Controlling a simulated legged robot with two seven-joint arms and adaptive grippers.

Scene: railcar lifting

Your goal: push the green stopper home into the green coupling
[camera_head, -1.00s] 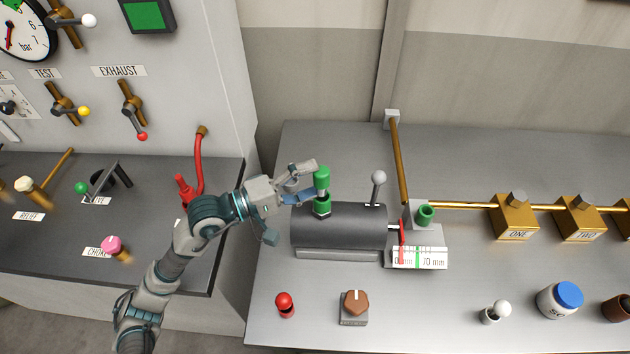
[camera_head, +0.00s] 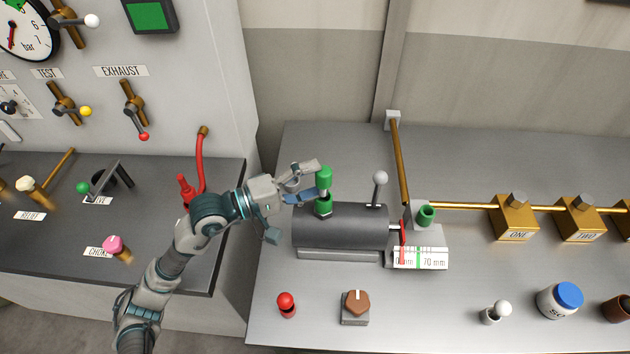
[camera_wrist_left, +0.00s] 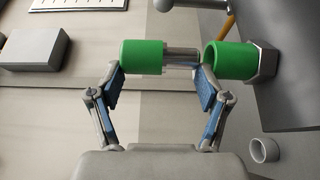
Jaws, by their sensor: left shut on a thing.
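The green stopper (camera_head: 325,177) has a green cap and a silver stem. It stands upright over the green coupling (camera_head: 323,207) on top of the dark cylinder. In the left wrist view the stopper (camera_wrist_left: 142,57) lies sideways, its stem pointing at the mouth of the coupling (camera_wrist_left: 229,60). Bare stem shows between cap and coupling; a fingertip partly hides the stem's end, so I cannot tell how far it is in. My left gripper (camera_head: 313,181) is shut on the stopper, one finger near the cap's top, the other by the coupling's rim. My right gripper is not in view.
The dark cylinder (camera_head: 345,230) has a silver-knobbed lever (camera_head: 380,180) and a millimetre scale (camera_head: 420,258). A second green cup (camera_head: 426,215) stands on a block to its right. A red knob (camera_head: 286,302) and brown knob (camera_head: 356,301) stand in front. A red hose (camera_head: 200,165) is left.

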